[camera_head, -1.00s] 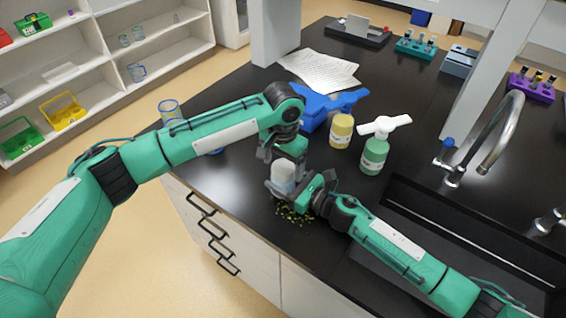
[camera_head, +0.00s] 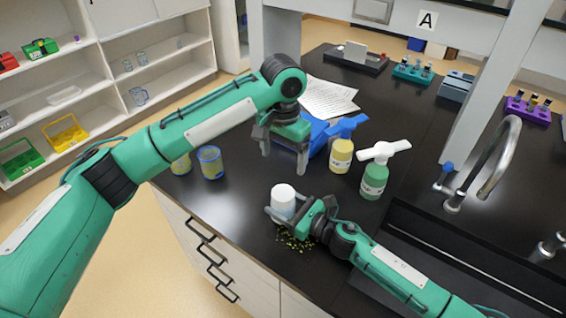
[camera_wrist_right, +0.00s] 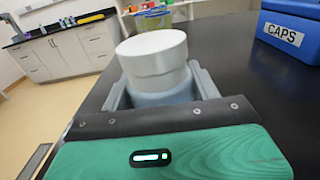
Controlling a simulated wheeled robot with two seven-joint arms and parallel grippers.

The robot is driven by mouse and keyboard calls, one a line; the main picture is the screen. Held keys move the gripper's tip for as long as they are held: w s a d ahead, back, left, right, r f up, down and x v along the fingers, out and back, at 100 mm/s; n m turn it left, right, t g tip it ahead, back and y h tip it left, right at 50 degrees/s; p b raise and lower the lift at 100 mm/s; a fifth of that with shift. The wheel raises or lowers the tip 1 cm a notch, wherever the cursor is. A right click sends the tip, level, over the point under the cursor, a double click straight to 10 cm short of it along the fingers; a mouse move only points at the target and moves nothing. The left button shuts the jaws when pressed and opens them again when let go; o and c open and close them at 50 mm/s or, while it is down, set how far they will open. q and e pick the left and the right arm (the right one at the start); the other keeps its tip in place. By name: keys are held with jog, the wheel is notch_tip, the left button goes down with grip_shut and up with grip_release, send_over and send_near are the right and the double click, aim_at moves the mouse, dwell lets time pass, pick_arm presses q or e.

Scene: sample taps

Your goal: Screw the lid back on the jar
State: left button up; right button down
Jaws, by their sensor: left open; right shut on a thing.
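The jar (camera_head: 281,209) is small and pale, and stands upright in my right gripper (camera_head: 286,207) near the counter's front edge. The white lid (camera_head: 284,191) sits on top of the jar. In the right wrist view the wide lid (camera_wrist_right: 152,52) covers the mouth of the grey-blue jar (camera_wrist_right: 163,88), and the right fingers close on the jar body below it. How tightly the lid is threaded cannot be told. My left gripper (camera_head: 284,158) is open and empty, pointing down above and behind the lid, apart from it.
A blue box (camera_wrist_right: 294,36) marked CAPS stands behind the jar. A yellow bottle (camera_head: 341,157) and a green bottle (camera_head: 374,181) stand to the right, near the sink (camera_head: 440,240). Two blue-rimmed cups (camera_head: 210,163) stand at left. Yellow-green bits (camera_head: 294,240) lie under my right gripper.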

jog(key=shift+c, duration=1.4)
grip_release()
jog(key=shift+s+d+f, duration=0.1)
jog(key=shift+s+d, duration=0.05)
jog(key=shift+d, duration=0.1)
pick_arm(q)
notch_tip(320, 180, down, 4)
jog(key=b, duration=0.4)
jog(key=shift+f, duration=0.15)
pick_arm(e)
jog(key=v, duration=1.2)
jog(key=shift+f, duration=0.1)
pick_arm(q)
jog(key=shift+f, duration=0.1)
pick_arm(e)
jog(key=shift+s+d+r, duration=0.2)
jog(key=shift+s+d, duration=0.15)
jog(key=shift+d, duration=0.15)
